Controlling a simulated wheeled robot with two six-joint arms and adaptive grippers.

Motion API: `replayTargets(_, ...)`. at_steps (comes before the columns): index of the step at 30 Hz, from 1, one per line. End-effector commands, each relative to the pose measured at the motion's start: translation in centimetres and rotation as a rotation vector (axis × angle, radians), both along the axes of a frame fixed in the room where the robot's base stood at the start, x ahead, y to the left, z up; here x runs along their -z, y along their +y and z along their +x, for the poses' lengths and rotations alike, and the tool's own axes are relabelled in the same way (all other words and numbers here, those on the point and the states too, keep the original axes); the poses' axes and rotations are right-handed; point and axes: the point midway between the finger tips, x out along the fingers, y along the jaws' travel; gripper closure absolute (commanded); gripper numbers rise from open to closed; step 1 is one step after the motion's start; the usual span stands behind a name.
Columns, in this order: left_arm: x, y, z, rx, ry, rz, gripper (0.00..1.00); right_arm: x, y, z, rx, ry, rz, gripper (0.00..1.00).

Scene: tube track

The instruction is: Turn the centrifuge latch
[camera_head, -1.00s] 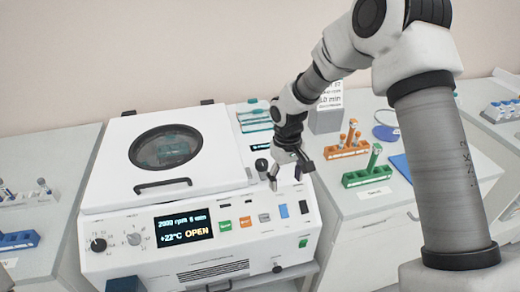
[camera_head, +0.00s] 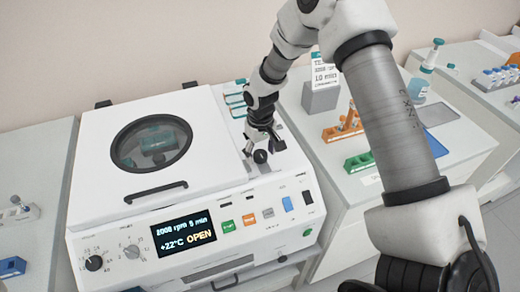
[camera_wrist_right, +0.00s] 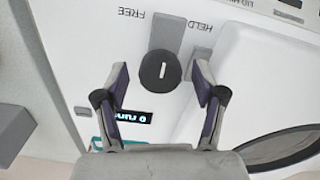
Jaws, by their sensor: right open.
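The white centrifuge (camera_head: 100,205) stands with its lid (camera_head: 97,140) down, and its display (camera_head: 184,236) reads OPEN. The latch is a round black knob (camera_head: 260,156) on the top, right of the lid. In the right wrist view the knob (camera_wrist_right: 160,71) has a white mark, with upside-down FREE and HELD labels beside it. My right gripper (camera_head: 264,149) is open over the knob. In the wrist view its fingers (camera_wrist_right: 160,76) stand on either side of the knob, with visible gaps. My left gripper is out of view.
To the right, an orange rack (camera_head: 335,132) and a green rack (camera_head: 358,163) stand on the bench, with a grey sign stand (camera_head: 320,97) behind.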

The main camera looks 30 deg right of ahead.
Motion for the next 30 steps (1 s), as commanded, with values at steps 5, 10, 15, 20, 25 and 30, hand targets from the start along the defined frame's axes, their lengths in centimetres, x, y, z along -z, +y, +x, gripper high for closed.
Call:
replayTargets(5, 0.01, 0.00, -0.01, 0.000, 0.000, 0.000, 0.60, 0.08, 0.00, 0.02, 0.000, -0.001, 0.000, 0.30)
replayTargets(10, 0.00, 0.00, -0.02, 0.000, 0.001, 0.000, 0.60, 0.07, 0.01, 0.02, 0.000, 0.000, 0.000, 0.80)
replayTargets(15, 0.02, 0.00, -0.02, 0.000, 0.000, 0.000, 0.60, 0.10, 0.01, 0.01, 0.000, 0.000, 0.000, 0.90)
replayTargets(20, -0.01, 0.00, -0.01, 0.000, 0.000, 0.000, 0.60, 0.12, 0.01, 0.03, 0.010, -0.001, 0.000, 0.90)
replayTargets(25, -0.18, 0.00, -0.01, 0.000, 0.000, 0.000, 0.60, 0.11, 0.03, 0.04, 0.053, -0.001, 0.000, 0.90)
replayTargets(30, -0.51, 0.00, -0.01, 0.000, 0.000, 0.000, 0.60, 0.10, 0.07, 0.05, 0.141, 0.000, -0.001, 0.90)
